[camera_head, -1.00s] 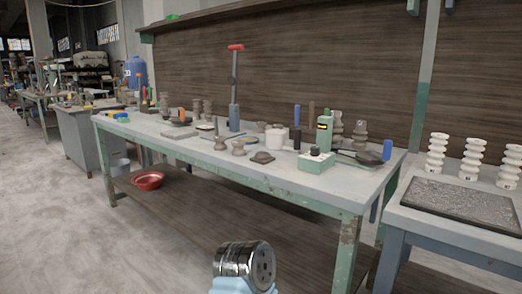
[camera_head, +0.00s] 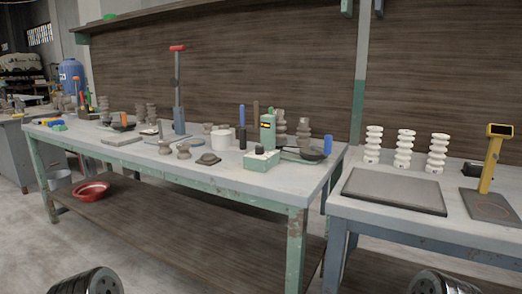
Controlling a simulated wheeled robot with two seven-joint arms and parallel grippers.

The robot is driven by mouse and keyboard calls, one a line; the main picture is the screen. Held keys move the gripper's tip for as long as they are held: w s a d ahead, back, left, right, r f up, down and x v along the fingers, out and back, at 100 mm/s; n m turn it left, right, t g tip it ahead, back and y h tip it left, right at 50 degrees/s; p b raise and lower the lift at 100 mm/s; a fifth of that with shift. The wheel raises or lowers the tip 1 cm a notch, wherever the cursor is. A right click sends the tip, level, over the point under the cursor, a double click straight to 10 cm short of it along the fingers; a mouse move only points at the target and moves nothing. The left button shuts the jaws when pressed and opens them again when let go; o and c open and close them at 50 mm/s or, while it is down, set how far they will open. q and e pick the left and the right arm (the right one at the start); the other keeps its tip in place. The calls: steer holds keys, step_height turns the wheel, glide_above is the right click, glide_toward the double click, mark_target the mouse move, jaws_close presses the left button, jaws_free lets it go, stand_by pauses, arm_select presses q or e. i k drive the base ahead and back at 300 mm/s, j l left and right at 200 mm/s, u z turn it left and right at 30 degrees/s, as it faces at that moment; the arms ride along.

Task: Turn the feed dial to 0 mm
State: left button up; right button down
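I cannot make out a feed dial or any mm marks at this distance. A green upright device (camera_head: 268,131) with a small yellow-marked panel stands at the right part of the long workbench (camera_head: 262,190). A low green box (camera_head: 262,160) with small dark and white parts on top sits in front of it. A tall grey post with a red top bar (camera_head: 178,90) stands further left on the bench. Two dark ribbed cylinders at the bottom edge look like parts of my arms. No gripper fingers show.
A blue-legged table (camera_head: 450,232) at the right holds a dark-edged grey slab (camera_head: 394,190), white ribbed insulators (camera_head: 406,150) and a yellow stand (camera_head: 492,160) on a dark base. A red bowl (camera_head: 91,191) is on the lower shelf. The bench top holds several clay pieces.

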mark_target(259, 149)
steer(key=i+z, duration=0.2)
steer(key=z, duration=0.15)
steer(key=i+j+z, duration=0.1)
steer(key=z, duration=0.25)
steer(key=i, duration=0.05)
